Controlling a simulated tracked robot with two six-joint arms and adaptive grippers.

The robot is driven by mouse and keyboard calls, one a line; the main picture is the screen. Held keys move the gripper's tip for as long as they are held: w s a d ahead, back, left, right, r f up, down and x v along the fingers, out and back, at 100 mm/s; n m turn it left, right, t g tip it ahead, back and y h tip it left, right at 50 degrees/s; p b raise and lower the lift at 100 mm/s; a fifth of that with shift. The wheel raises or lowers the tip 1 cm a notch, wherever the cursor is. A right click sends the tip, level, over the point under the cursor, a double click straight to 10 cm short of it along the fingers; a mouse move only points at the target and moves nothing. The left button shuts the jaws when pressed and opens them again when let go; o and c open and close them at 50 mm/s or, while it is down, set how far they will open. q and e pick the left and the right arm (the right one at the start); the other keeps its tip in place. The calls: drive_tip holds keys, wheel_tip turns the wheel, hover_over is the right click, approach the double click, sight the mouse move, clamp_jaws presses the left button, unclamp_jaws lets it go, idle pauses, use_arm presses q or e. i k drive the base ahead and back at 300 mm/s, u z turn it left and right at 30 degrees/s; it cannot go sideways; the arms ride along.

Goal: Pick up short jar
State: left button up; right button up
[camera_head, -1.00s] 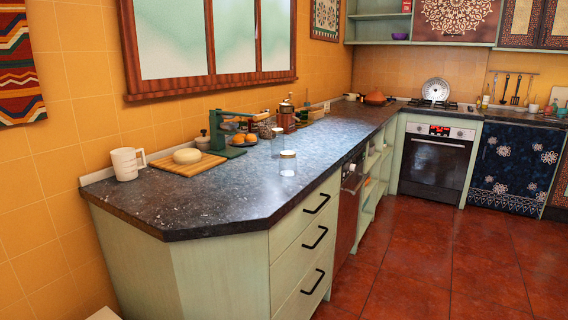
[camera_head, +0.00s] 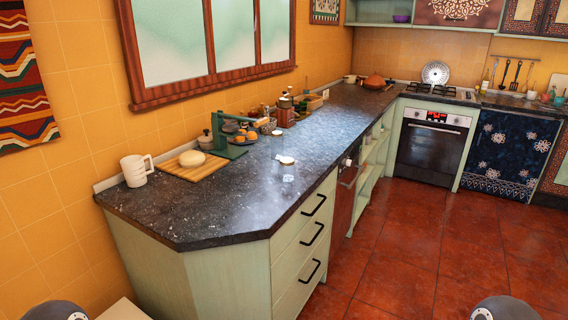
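A short clear glass jar (camera_head: 287,173) with a pale lid stands upright on the dark speckled countertop (camera_head: 235,195), near its front edge above the drawers. Nothing is touching it. Only rounded grey parts of my own arms show at the bottom left and bottom right corners. Neither of my grippers is in view, so their opening and position cannot be seen.
A white mug (camera_head: 136,170), a cutting board (camera_head: 187,167) with a round cheese-like item (camera_head: 191,158), and a green press (camera_head: 222,138) stand by the wall. Counter around the jar is mostly clear. Drawer handles (camera_head: 312,238) stick out below. Red floor is open at right.

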sight(286, 166)
drive_tip(key=u, duration=0.05)
drive_tip(key=k, duration=0.55)
drive_tip(key=z, duration=0.45)
drive_tip(key=i, duration=0.75)
drive_tip(key=z, duration=0.5)
drive_tip(key=i, duration=0.6)
drive_tip(key=u, duration=0.4)
